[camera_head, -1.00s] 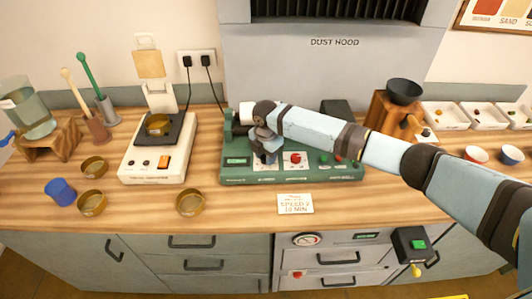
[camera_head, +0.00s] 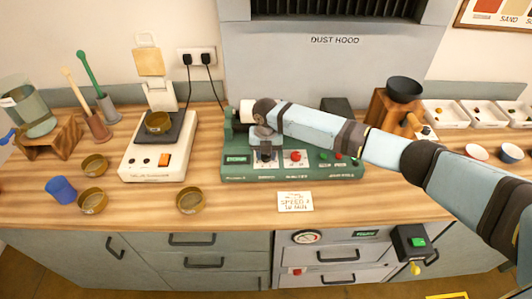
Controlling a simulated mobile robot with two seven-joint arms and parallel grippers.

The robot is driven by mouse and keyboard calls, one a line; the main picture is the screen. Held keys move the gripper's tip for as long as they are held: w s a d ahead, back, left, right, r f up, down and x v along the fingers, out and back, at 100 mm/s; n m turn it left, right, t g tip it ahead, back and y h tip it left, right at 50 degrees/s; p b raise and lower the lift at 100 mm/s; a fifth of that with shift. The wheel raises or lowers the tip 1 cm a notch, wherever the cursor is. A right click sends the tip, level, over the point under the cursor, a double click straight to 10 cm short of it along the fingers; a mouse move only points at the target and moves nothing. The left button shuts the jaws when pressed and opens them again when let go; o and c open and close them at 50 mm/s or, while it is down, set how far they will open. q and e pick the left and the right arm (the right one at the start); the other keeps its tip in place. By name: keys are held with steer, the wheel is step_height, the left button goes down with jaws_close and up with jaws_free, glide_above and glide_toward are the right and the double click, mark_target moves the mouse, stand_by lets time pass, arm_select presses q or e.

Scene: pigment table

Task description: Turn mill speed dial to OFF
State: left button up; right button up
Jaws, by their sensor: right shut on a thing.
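The green mill (camera_head: 290,178) stands on the wooden counter under the dust hood. A lit display (camera_head: 237,159) is on its left front, with text too small to read. A red knob (camera_head: 295,156) and small red and green buttons are further right on its panel. My right gripper (camera_head: 265,157) reaches down from the right onto the panel, left of the red knob. It is shut on the speed dial, which is mostly hidden by the fingers, so its setting cannot be read. My left gripper is not in view.
A white scale (camera_head: 157,160) stands left of the mill. Brass dishes (camera_head: 190,201) and a blue cup (camera_head: 60,190) are on the counter. A small card (camera_head: 295,201) lies in front of the mill.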

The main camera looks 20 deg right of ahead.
stand_by(0.4)
steer(key=o, duration=0.9)
step_height(320, 180, up, 14)
steer(key=shift+f+b, duration=0.1)
steer(key=shift+b, duration=0.8)
